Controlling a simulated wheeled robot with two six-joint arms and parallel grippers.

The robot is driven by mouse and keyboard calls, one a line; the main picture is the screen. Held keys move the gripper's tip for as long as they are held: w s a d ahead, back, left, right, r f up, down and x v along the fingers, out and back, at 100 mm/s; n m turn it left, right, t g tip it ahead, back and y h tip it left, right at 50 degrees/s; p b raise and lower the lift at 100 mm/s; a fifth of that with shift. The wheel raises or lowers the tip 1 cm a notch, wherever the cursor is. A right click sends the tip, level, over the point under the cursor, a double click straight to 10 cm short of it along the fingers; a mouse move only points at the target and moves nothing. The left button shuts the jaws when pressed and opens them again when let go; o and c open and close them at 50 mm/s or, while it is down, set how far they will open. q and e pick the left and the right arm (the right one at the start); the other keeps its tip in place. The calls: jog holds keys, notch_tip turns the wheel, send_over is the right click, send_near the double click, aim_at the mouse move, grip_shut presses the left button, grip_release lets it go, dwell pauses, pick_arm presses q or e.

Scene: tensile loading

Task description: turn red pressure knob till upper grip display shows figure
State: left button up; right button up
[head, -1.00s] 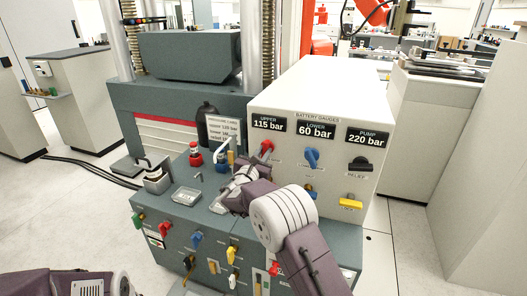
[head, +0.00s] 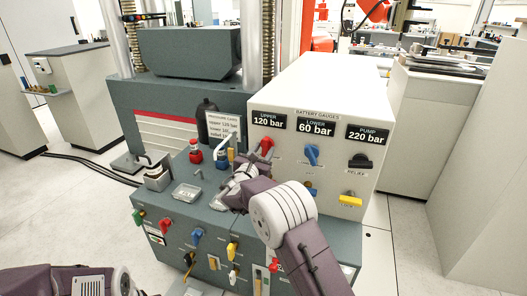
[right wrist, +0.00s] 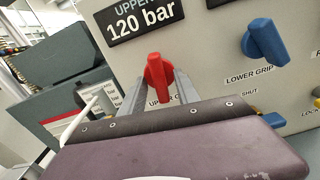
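The red pressure knob (head: 267,144) is on the white gauge panel under the upper display (head: 268,122), which reads 120 bar. In the right wrist view the red knob (right wrist: 158,78) stands between the two fingers of my right gripper (right wrist: 158,88), closed around its handle. The upper display (right wrist: 145,22) there also reads 120 bar. In the head view my right gripper (head: 258,158) is at the knob, partly hidden by its own wrist. A pressure card (head: 224,129) beside the panel lists upper 120 bar. My left gripper is not in view; only part of that arm shows.
The blue lower grip knob (head: 312,154) and black relief knob (head: 360,161) sit to the right; their displays read 60 and 220 bar. A yellow lever (head: 350,201) is below. A clear dish (head: 186,194) and a black bottle (head: 207,121) stand on the green bench.

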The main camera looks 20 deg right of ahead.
jog(key=p+v, duration=0.1)
jog(key=v, duration=0.8)
